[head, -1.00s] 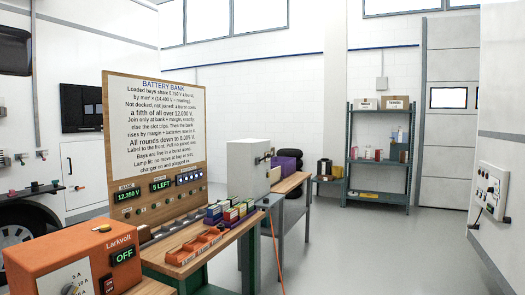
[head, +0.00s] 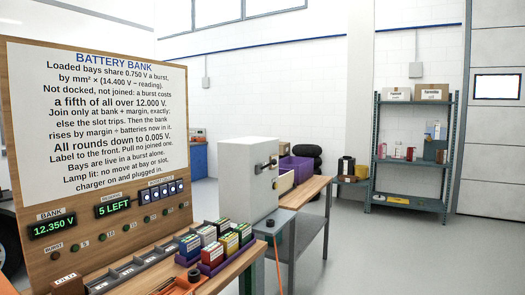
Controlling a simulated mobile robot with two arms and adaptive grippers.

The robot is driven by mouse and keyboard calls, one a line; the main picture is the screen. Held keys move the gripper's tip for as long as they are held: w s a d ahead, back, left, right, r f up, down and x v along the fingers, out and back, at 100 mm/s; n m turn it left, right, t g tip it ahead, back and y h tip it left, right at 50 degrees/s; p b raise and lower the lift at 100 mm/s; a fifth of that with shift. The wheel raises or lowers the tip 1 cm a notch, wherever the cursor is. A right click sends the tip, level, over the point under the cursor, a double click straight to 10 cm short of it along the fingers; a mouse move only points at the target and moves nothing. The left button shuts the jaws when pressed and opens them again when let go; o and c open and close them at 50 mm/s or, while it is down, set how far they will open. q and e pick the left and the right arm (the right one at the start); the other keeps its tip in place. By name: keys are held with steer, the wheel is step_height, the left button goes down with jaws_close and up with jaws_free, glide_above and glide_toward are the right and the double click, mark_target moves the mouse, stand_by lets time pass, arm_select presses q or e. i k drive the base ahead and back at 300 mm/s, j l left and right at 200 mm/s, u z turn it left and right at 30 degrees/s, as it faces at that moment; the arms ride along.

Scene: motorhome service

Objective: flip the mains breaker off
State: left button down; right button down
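No part is labelled as the mains breaker. A pale grey metal box (head: 240,182) stands on the bench to the right of the battery board in the head view. A dark lever-like handle (head: 264,166) sits on the box's right-hand face. I cannot tell whether the handle is in an on or off position, or whether it is the mains breaker. Neither of my grippers is in view.
The battery bank board (head: 100,110) stands at the left, its displays reading 12.350 V and 5 LEFT. Several coloured batteries (head: 210,240) stand before it. A purple bin (head: 297,168) is behind the box. Shelving (head: 409,190) stands farther back. Floor at right is clear.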

mark_target(273, 162)
steer(key=i+l, duration=0.2)
steer(key=i, duration=0.25)
steer(key=i+l+u, duration=0.1)
steer(key=i, duration=0.4)
steer(key=i+l, duration=0.3)
steer(key=i, duration=0.15)
steer(key=i+l+u, duration=0.1)
steer(key=i+l, duration=0.15)
steer(key=i, duration=0.2)
